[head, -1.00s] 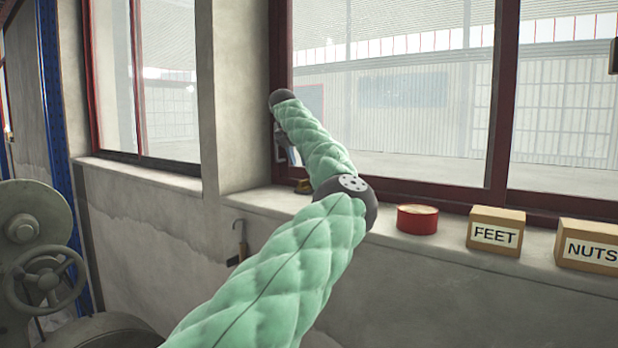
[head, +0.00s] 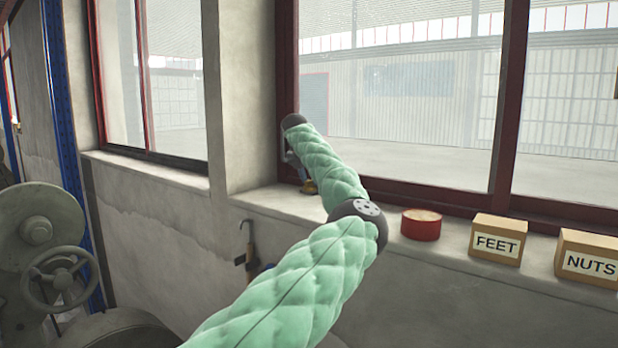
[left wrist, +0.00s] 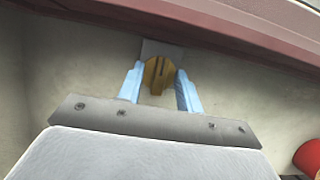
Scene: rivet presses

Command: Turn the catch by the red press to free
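The catch is a small brass-coloured knob with a dark slot, and it shows in the left wrist view (left wrist: 158,76) on a pale plate on the sill. In the head view a bit of the catch (head: 309,187) shows low beside the window frame, mostly hidden by my arm. My left gripper (left wrist: 159,70) is open, with one pale blue finger on each side of the catch. Narrow gaps seem to remain; I cannot tell whether either finger touches. In the head view the left gripper (head: 301,172) points down at the sill. My right gripper is not in view. No red press shows.
On the sill to the right stand a red tin (head: 421,226), a box marked FEET (head: 496,240) and a box marked NUTS (head: 588,260). A grey machine with a handwheel (head: 62,280) stands at left. A hooked tool (head: 248,253) hangs below the sill.

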